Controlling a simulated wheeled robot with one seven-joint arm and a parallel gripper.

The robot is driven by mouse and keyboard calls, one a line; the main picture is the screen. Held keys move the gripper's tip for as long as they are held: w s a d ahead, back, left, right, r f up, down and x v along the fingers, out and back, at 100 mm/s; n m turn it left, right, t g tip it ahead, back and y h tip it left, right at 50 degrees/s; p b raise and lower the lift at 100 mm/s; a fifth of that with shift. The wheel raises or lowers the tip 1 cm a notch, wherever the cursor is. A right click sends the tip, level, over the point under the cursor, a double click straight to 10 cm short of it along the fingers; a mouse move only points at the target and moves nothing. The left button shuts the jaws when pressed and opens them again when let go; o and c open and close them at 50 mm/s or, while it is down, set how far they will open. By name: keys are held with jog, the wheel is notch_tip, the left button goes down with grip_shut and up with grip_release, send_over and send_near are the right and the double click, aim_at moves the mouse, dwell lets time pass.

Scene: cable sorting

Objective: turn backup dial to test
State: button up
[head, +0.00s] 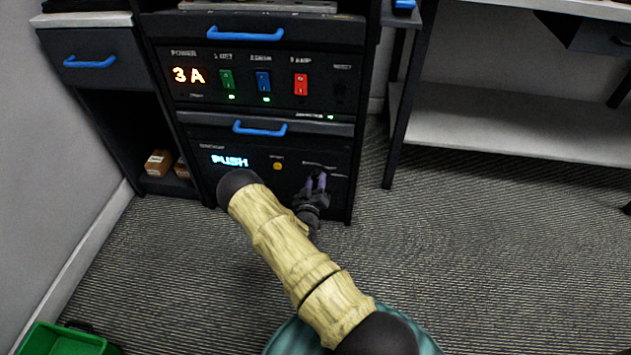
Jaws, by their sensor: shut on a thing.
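The backup panel (262,188) is the lower black panel of the cabinet, with a lit display reading PUSH (229,161) and a small orange button (277,166).
Above is a power panel (325,92) with a 3 A display and green, blue and red switches. Blue drawer handles (259,128) stick out above the backup panel. Open floor (450,240) lies to the right. A green bin (62,340) stands at bottom left.

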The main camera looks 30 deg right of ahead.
jog(key=shift+f, duration=0.1)
dwell(0.3)
jog(key=o, duration=1)
jog(key=shift+a, duration=0.1)
jog(key=p+v, duration=0.6)
jog(key=v, duration=1.1)
jog(key=shift+s+a, duration=0.15)
jog(key=shift+s, duration=0.05)
